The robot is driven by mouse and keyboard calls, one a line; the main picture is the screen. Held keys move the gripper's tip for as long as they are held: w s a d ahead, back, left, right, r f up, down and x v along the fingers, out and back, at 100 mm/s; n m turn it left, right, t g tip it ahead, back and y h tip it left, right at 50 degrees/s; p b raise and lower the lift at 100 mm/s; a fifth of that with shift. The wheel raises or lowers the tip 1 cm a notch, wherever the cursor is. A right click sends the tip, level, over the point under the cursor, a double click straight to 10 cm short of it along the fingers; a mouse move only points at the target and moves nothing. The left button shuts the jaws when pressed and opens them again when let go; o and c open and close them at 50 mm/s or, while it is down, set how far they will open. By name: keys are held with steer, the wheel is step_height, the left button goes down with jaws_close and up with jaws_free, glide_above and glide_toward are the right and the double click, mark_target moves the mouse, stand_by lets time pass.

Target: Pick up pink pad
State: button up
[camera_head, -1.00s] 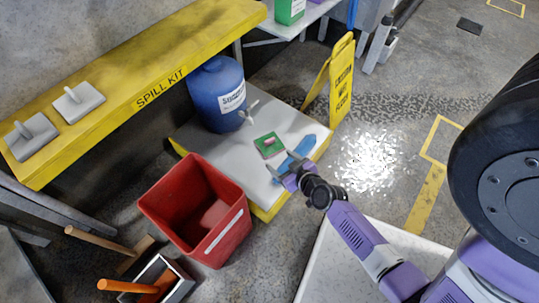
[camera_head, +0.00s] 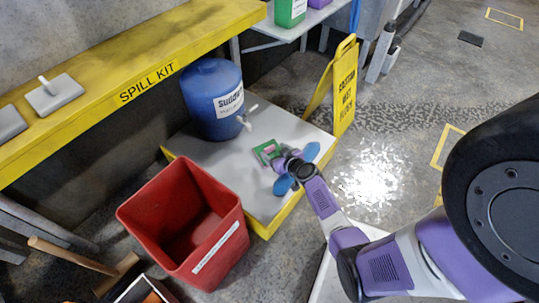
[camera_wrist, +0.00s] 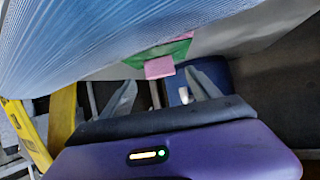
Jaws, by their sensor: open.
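A small green pad with a pink part on it lies on the grey top of the yellow-edged platform (camera_head: 215,160). In the head view the green pad (camera_head: 265,149) shows just beyond my gripper (camera_head: 279,160), which partly covers it. In the wrist view the pink part (camera_wrist: 159,67) and the green (camera_wrist: 180,48) show just ahead of my gripper (camera_wrist: 162,78). The two fingers are apart, one to each side of the pink part in the picture. Nothing shows held between them. Whether the fingers touch the pad cannot be told.
A blue object (camera_head: 310,152) lies beside my gripper; a ribbed blue surface (camera_wrist: 80,40) fills the wrist view's upper left. A blue drum (camera_head: 212,100) stands behind the pad. A red bin (camera_head: 185,220) is front left, a yellow wet-floor sign (camera_head: 344,88) right.

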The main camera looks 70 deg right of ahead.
steer(key=shift+b+x, duration=0.3)
steer(key=shift+x, duration=0.85)
jaws_close()
steer(key=shift+r, duration=0.1)
